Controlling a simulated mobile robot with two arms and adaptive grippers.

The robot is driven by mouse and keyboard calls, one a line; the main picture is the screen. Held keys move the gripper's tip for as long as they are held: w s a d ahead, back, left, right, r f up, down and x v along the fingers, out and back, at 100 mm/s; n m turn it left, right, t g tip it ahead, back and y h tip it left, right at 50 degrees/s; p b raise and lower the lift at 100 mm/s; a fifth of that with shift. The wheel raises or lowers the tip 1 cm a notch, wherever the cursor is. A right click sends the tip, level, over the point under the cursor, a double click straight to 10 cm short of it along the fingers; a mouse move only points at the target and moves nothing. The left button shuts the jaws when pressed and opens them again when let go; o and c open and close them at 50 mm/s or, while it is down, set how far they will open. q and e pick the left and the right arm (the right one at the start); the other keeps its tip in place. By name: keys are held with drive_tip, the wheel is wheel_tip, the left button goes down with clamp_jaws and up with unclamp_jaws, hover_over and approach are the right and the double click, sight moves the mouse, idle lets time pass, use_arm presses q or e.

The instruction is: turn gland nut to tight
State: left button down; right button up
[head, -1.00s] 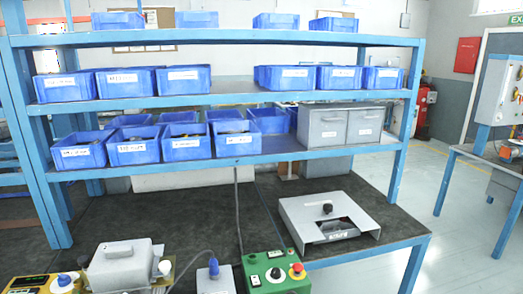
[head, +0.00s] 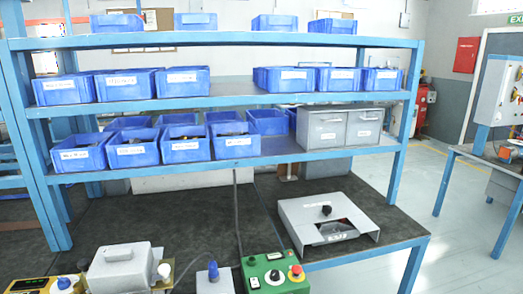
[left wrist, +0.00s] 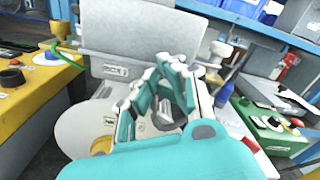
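My left gripper (left wrist: 162,68) shows only in the left wrist view, with teal fingers in front of a grey machine housing (left wrist: 140,35). Its fingertips are close together; whether something sits between them is hidden. A brass-coloured round part (left wrist: 102,145) shows low at the left of the fingers, partly covered by the gripper. I cannot tell whether it is the gland nut. In the head view the grey housing (head: 118,268) stands at the bottom left, with a white knob (head: 164,270) and brass-coloured metal at its right. My right gripper is in neither view.
A yellow control box (head: 35,286) stands left of the housing. A grey box with a blue plug (head: 213,270) and a green control box (head: 275,274) stand to the right. A grey fixture (head: 326,220) lies farther back. Shelves with blue bins (head: 180,150) rise behind; the dark mat (head: 150,225) is mostly clear.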

use_arm(q)
drive_tip(key=v, duration=0.5)
drive_tip(key=shift+s+b, duration=0.3)
drive_tip(key=shift+s, duration=0.05)
